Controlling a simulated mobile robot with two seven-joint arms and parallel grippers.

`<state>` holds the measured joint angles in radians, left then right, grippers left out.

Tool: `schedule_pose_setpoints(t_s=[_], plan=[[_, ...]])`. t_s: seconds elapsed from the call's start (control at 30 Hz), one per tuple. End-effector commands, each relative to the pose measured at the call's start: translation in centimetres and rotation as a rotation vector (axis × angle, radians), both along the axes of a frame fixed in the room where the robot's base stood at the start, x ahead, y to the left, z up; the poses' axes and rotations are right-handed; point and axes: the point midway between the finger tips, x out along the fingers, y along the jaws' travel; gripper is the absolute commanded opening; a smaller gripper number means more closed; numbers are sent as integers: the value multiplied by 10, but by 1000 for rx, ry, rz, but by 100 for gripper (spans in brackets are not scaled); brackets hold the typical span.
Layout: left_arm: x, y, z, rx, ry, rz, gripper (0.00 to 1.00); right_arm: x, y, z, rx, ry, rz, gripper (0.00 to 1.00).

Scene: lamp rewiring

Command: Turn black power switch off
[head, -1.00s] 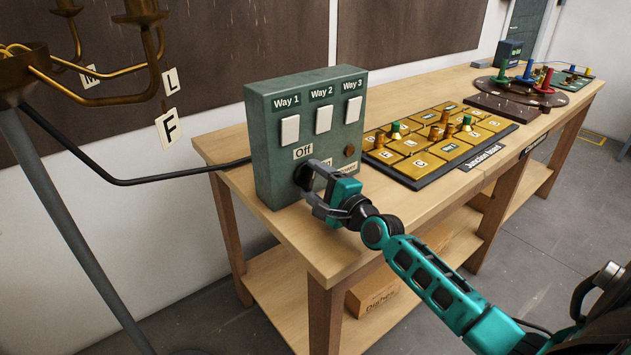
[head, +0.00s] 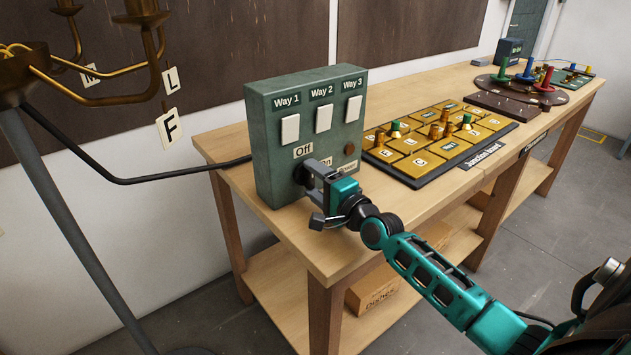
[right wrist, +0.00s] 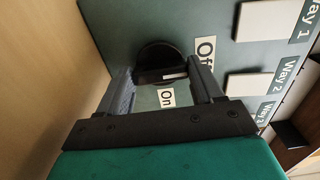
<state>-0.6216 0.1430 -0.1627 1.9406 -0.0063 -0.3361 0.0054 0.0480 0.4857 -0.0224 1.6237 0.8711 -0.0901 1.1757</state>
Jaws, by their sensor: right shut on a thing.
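The black power switch (right wrist: 158,64) is a round knob with a raised bar, low on the front of the green switch box (head: 262,130). My right gripper (head: 311,175) is at the knob; in the right wrist view its fingers (right wrist: 165,78) are on either side of it, and it is shut on the knob. A small white mark on the bar lies between the "Off" label (right wrist: 205,50) and the "On" label (right wrist: 167,97); its exact setting is hard to tell. In the head view the fingers mostly hide the knob. My left gripper is not in view.
Three white rocker switches, such as Way 1 (head: 290,129), sit above the knob. A junction board (head: 440,145) with brass plates lies right of the box on the wooden bench (head: 225,152). A lamp with brass arms (head: 110,98) stands left; a black cable (head: 150,179) reaches the box.

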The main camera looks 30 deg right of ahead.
Motion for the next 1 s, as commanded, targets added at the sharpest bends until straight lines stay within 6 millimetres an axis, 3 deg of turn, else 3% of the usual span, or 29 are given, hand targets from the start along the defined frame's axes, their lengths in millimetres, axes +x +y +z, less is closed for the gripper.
schedule_pose_setpoints(t_s=[0.07, 0.1, 0.33, 0.67, 1.0], plan=[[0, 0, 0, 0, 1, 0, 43, 0, 0, -1, -6, 2, 0, 35], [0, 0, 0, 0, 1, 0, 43, 0, 0, -1, -6, 2, 0, 69], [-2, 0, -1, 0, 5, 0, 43, 0, 0, 0, -4, 2, 0, 91], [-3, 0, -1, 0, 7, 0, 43, -4, 0, 0, -2, 1, 0, 92], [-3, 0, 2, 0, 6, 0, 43, -54, -4, -1, -3, 5, 1, 92]])
